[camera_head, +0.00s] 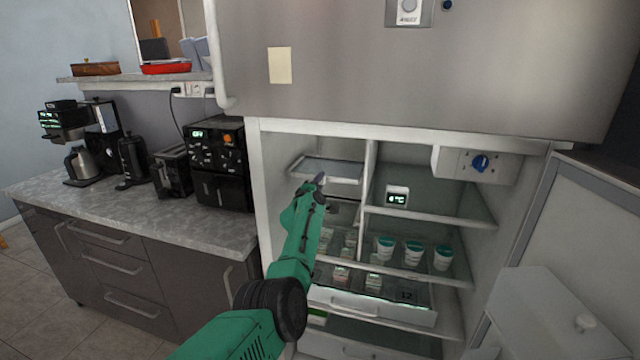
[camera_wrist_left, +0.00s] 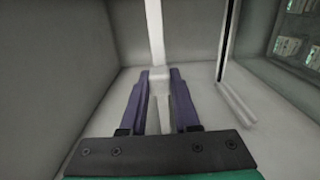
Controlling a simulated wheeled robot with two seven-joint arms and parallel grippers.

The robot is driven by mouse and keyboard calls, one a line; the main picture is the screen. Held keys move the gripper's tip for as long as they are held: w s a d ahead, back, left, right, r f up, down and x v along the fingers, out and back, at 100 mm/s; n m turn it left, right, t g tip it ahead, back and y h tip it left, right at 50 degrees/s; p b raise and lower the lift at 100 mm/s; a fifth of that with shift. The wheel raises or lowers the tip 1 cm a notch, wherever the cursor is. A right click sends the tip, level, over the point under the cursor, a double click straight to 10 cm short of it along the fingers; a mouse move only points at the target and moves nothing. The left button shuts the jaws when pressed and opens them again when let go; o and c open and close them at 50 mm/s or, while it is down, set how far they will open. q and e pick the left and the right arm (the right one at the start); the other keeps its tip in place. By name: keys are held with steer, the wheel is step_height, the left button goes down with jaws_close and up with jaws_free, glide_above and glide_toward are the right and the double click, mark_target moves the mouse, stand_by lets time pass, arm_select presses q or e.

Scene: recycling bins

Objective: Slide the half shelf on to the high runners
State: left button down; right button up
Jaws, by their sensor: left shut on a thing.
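The half shelf (camera_head: 328,170) is a flat pane with a pale rim, in the upper left compartment of the open fridge, left of the upright divider (camera_head: 368,165). My left gripper (camera_head: 319,180) is at its front edge. In the left wrist view, the purple fingers of my left gripper (camera_wrist_left: 160,73) are shut on a pale strip, the edge of the half shelf (camera_wrist_left: 155,35), seen nearly edge-on. The high runners cannot be made out clearly, so I cannot tell whether the shelf rests on them. My right gripper is not in view.
Right of the divider is a fixed shelf (camera_head: 430,213) with a small display (camera_head: 397,196) above it. White tubs (camera_head: 413,252) stand on the shelf below. The fridge door (camera_head: 590,240) stands open at the right. A counter (camera_head: 120,200) with appliances is at the left.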

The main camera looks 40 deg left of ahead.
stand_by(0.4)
arm_select(q)
steer(key=c, duration=0.6)
jaws_free()
